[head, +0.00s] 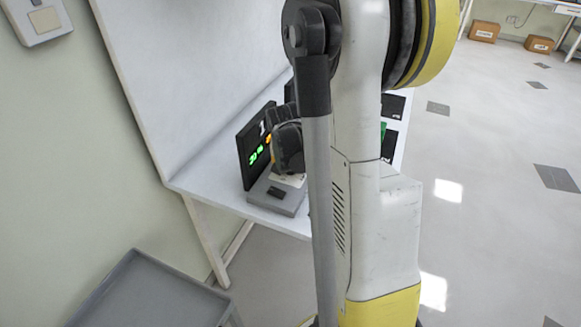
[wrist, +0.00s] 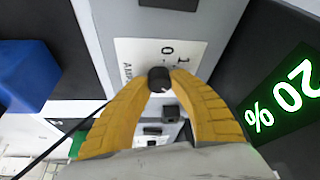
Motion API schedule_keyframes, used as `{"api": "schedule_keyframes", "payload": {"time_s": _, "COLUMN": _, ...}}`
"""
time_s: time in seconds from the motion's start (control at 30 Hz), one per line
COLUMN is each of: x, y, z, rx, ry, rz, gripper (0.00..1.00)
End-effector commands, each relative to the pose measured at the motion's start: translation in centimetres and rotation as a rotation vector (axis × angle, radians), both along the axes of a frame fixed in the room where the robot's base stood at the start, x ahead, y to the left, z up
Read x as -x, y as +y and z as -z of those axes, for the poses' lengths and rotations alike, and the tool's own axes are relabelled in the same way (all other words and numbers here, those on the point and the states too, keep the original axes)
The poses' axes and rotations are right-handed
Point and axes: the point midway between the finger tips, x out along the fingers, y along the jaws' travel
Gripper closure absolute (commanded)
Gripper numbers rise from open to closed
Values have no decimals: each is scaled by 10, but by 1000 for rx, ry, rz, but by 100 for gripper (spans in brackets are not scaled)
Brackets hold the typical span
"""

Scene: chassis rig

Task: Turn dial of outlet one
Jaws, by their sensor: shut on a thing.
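In the wrist view, my gripper (wrist: 159,84) has its two yellow fingers closed around a small black dial (wrist: 158,76). The dial is in front of a white scale plate (wrist: 140,48) with printed digits and partly hidden lettering. Beside it, a black panel with a green display (wrist: 285,98) reads 20%. In the head view, my gripper (head: 287,150) is dark, partly hidden by my arm, just above the grey base of the outlet unit (head: 277,195). The unit's black panel with lit green digits (head: 257,156) faces me. The dial is hidden there.
The unit stands near the front of a white bench (head: 212,183) with a tall back board (head: 190,80). More dark panels (head: 393,106) stand behind my arm. A blue block (wrist: 22,75) shows in the wrist view. A grey tray (head: 150,290) is lower left; open floor lies right.

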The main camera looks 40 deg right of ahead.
Motion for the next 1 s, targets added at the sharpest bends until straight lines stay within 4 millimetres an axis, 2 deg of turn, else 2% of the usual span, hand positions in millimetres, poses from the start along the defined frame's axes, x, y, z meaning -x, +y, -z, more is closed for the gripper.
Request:
{"api": "schedule_keyframes", "payload": {"time_s": 0.4, "x": 0, "y": 0, "z": 1, "rx": 0, "ry": 1, "rz": 7, "gripper": 100}}
{"api": "schedule_keyframes", "payload": {"time_s": 0.43, "x": 0, "y": 0, "z": 1, "rx": 0, "ry": 1, "rz": 7, "gripper": 65}}
{"api": "schedule_keyframes", "payload": {"time_s": 0.47, "x": 0, "y": 0, "z": 1, "rx": 0, "ry": 1, "rz": 7, "gripper": 56}}
{"api": "schedule_keyframes", "payload": {"time_s": 0.5, "x": 0, "y": 0, "z": 0, "rx": 0, "ry": 1, "rz": 7, "gripper": 51}}
{"api": "schedule_keyframes", "payload": {"time_s": 0.83, "x": 1, "y": 1, "z": -2, "rx": -1, "ry": 0, "rz": 6, "gripper": 51}}
{"api": "schedule_keyframes", "payload": {"time_s": 1.0, "x": 5, "y": 7, "z": -21, "rx": -1, "ry": 1, "rz": 5, "gripper": 51}}
